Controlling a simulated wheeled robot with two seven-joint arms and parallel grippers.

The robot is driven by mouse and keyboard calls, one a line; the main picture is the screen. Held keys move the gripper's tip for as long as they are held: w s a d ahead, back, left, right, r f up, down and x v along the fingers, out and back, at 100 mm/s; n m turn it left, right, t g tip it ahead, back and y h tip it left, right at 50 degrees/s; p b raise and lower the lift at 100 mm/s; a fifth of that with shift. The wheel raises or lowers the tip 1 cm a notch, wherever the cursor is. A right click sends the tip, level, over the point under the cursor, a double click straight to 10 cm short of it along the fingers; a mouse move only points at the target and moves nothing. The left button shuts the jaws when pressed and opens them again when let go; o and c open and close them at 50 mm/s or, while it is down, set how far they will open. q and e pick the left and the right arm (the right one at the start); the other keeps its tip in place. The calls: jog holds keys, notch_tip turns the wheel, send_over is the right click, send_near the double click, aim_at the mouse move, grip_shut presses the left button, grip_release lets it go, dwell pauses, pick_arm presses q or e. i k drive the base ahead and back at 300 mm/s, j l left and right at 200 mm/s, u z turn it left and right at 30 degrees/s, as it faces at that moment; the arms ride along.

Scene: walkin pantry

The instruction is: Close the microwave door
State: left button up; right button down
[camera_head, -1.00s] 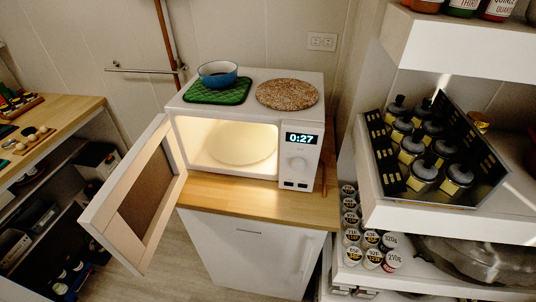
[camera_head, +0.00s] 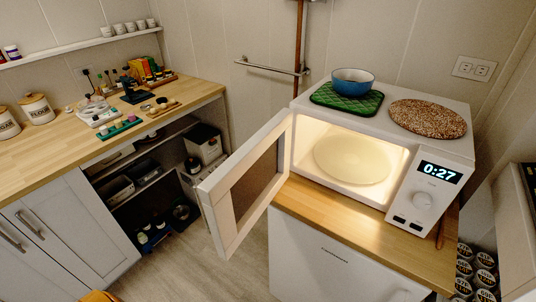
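The white microwave (camera_head: 425,195) stands on a wooden-topped cabinet at the right of the head view. Its door (camera_head: 229,209) is swung wide open to the left, hinged at the left side of the lit cavity. A round glass plate (camera_head: 352,160) lies inside and looks empty. The display reads 0:27. Neither of my grippers is clearly in view. A small orange-yellow shape at the bottom left edge is too cut off to identify.
A blue bowl (camera_head: 353,81) on a green mat (camera_head: 346,101) and a round speckled mat (camera_head: 428,118) lie on top of the microwave. A wooden counter (camera_head: 50,160) stands at the left. Free floor (camera_head: 235,268) lies between it and the microwave cabinet (camera_head: 325,257).

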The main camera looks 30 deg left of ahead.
aim_at(233, 197)
jog(key=j+z, duration=0.15)
jog(key=j, duration=0.4)
jog(key=k+j+z, duration=0.15)
jog(key=j, duration=0.4)
jog(key=j+z, duration=0.2)
jog(key=j, duration=0.4)
jog(key=k+j+z, duration=0.15)
jog(key=j, duration=0.35)
